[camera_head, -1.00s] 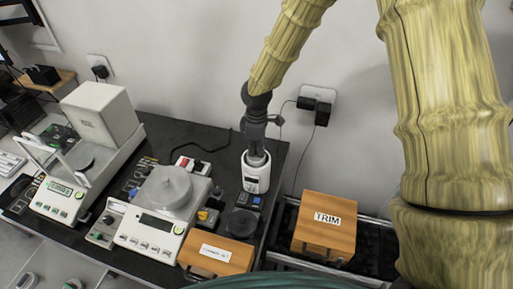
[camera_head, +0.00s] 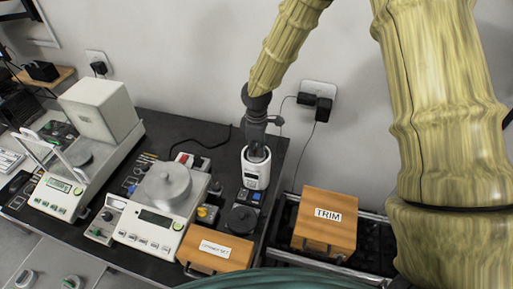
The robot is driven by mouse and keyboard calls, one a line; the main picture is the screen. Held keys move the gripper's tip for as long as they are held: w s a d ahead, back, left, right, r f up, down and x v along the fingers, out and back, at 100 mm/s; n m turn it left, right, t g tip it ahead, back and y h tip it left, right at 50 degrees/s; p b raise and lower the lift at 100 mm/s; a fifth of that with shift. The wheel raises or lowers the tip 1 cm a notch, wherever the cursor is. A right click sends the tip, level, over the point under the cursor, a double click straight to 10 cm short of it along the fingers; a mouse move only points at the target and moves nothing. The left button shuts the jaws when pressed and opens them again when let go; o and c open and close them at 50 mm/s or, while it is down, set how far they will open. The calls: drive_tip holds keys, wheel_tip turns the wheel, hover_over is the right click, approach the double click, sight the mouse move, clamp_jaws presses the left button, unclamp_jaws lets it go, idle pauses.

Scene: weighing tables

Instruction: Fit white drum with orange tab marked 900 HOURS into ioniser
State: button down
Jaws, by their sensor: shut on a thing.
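A white upright cylinder (camera_head: 256,171) with a dark mark on its front stands near the right end of the black bench. Its top looks open, with a dark inside. I cannot tell whether it is the ioniser or the drum. My gripper (camera_head: 256,153) points down from above, its fingertips inside the rim of this cylinder. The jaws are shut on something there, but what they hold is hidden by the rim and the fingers. No orange tab and no 900 HOURS marking can be made out.
A balance with a round pan (camera_head: 165,187) stands left of the cylinder, and a larger balance (camera_head: 62,193) further left. A wooden box (camera_head: 218,252) is in front. A wooden TRIM box (camera_head: 325,235) sits to the right. A round black pad (camera_head: 241,220) is close by.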

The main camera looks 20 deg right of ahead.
drive_tip(key=shift+f+b, duration=0.5)
drive_tip(key=shift+f, duration=0.75)
drive_tip(key=c, duration=1.5)
unclamp_jaws()
